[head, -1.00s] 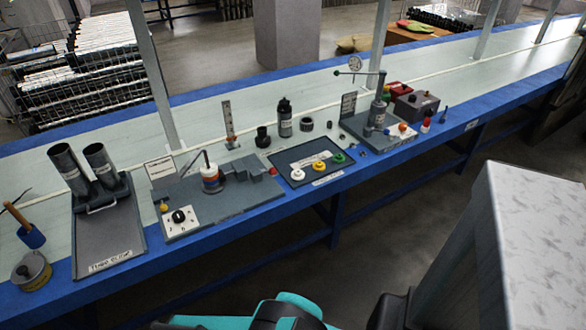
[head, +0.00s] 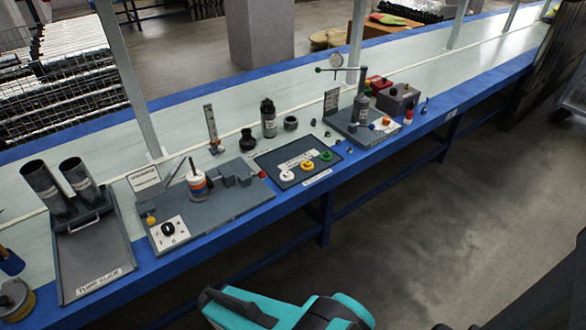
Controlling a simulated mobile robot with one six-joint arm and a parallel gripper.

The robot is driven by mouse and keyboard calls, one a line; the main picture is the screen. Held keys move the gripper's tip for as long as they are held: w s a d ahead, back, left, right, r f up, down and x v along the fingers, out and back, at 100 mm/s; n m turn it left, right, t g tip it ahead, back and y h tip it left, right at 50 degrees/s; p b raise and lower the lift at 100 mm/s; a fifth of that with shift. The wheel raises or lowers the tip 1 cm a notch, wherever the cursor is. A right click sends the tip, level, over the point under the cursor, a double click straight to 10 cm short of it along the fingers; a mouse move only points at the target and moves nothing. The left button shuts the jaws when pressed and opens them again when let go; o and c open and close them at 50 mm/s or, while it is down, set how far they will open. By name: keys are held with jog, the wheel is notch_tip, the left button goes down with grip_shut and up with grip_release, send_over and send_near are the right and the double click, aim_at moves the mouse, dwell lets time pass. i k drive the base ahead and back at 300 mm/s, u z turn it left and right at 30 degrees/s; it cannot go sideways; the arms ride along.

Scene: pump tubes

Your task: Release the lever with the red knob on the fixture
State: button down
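The grey fixture (head: 232,207) lies on the bench left of centre in the head view. A red knob (head: 263,174) shows at its right end; its lever is too small to make out, so I cannot tell its position. A cylinder with white and orange bands (head: 198,186) stands upright on the fixture beside grey stepped blocks (head: 236,172). A black dial on a white plate (head: 168,230) and a yellow knob (head: 151,221) are at its front left. Teal and black parts of my arm show at the bottom edge, well apart from the fixture. My gripper is not visible.
A tube tray (head: 92,259) with two dark tubes stands left of the fixture. A dark tray (head: 293,177) with white, yellow and green parts lies to its right. Farther right is a press (head: 361,104). The floor (head: 400,235) before the blue bench edge is clear.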

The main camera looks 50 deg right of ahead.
aim_at(262, 174)
jog(key=u, duration=0.65)
jog(key=k, duration=0.15)
jog(key=z, duration=2)
jog(key=k, duration=0.9)
jog(key=u, duration=0.2)
jog(key=i, duration=0.65)
jog(key=z, duration=0.05)
